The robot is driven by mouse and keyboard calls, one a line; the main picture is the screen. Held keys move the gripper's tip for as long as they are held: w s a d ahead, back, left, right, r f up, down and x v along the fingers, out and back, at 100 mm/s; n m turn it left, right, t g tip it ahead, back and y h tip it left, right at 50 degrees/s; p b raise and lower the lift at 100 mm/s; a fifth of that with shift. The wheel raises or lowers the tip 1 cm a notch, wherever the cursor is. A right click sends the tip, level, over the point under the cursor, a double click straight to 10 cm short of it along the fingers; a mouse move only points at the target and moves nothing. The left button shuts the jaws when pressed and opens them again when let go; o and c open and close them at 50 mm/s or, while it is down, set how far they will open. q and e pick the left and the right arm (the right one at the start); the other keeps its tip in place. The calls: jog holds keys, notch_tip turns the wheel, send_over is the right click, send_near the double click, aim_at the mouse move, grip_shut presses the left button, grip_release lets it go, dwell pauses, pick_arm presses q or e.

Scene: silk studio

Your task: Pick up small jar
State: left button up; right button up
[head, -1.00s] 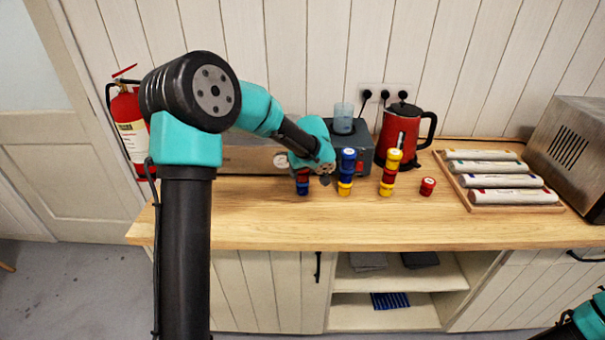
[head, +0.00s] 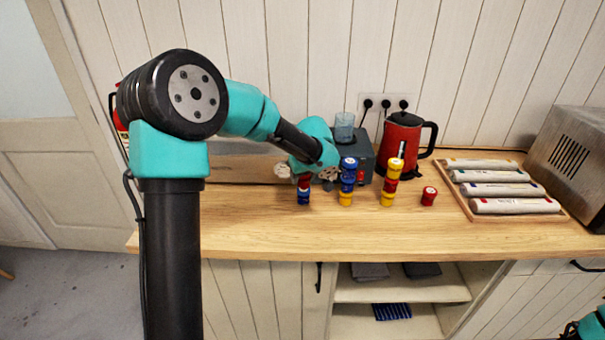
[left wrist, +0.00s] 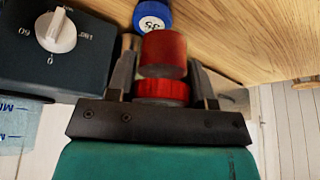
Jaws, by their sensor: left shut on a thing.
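My left gripper (left wrist: 160,85) is shut on a small red jar (left wrist: 163,55). The red jar also shows in the head view (head: 304,181), above a blue jar (head: 303,198) on the counter. The gripper's wrist partly covers the fingers there, and I cannot tell whether the two jars touch. In the left wrist view a blue jar with a white numbered label (left wrist: 152,15) shows just beyond the held one. My right gripper is out of view; only a piece of my right arm shows at the lower right.
Close to the right stand a blue-and-yellow stack (head: 347,181), a yellow-and-red stack (head: 391,182) and a lone red jar (head: 429,196). Behind are a dark appliance (left wrist: 50,50) and a red kettle (head: 402,142). A wooden tray (head: 560,214) holds rolls. The front counter is clear.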

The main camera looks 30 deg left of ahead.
pick_arm(q)
jog(key=s+d+r, duration=0.1)
jog(key=s+d, duration=0.6)
jog(key=s, duration=0.4)
jog(key=shift+r, duration=0.15)
